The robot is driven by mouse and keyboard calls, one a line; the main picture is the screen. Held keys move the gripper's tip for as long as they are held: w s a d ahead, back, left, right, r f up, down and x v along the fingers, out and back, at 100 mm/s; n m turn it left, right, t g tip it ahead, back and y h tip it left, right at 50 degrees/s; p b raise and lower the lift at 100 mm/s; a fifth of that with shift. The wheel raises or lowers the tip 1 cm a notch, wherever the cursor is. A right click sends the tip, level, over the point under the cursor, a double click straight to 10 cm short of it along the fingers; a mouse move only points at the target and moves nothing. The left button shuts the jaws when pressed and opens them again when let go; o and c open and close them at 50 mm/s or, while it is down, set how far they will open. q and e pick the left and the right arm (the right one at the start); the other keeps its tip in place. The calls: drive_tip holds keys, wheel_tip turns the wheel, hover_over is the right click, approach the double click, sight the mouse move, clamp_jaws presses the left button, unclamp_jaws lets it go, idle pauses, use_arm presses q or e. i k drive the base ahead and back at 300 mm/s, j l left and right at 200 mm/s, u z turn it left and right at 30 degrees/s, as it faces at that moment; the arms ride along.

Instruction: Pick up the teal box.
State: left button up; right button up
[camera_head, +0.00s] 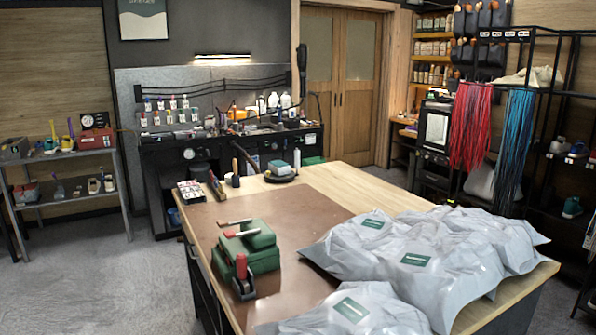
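A small pale teal box-like item (280,167) sits at the far end of the worktable, on or just above a dark round base (281,178). It is small in the view, so I cannot tell its details. Closer, dark green box-shaped pieces (258,258) stand together on the brown mat (215,210), with red-and-wood handled tools on top. I cannot tell for sure which of these is the teal box. Neither of my grippers shows in the head view.
Grey plastic bags (400,250) with green labels cover the right half of the wooden table (345,182). A red-handled tool (241,272) stands at the mat's front left. A dark workbench (235,140), a grey shelf (80,158) and racks surround the table. Floor is clear at left.

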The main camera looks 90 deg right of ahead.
sight(279, 169)
drive_tip(key=z, duration=2.8)
drive_tip(key=u, duration=2.95)
drive_tip(key=i+z, duration=0.45)
drive_tip(key=i+l+z, duration=0.2)
drive_tip(key=i+z, duration=1.4)
drive_tip(key=i, duration=2.2)
drive_tip(key=i+z, duration=0.1)
drive_tip(key=i, duration=0.5)
drive_tip(key=i+z, duration=0.1)
drive_tip(key=i, duration=0.55)
drive_tip(key=i+j+z, duration=0.1)
drive_tip(key=i, duration=0.5)
drive_tip(key=i+j+z, duration=0.1)
drive_tip(key=i+j, duration=0.15)
drive_tip(key=i, duration=0.35)
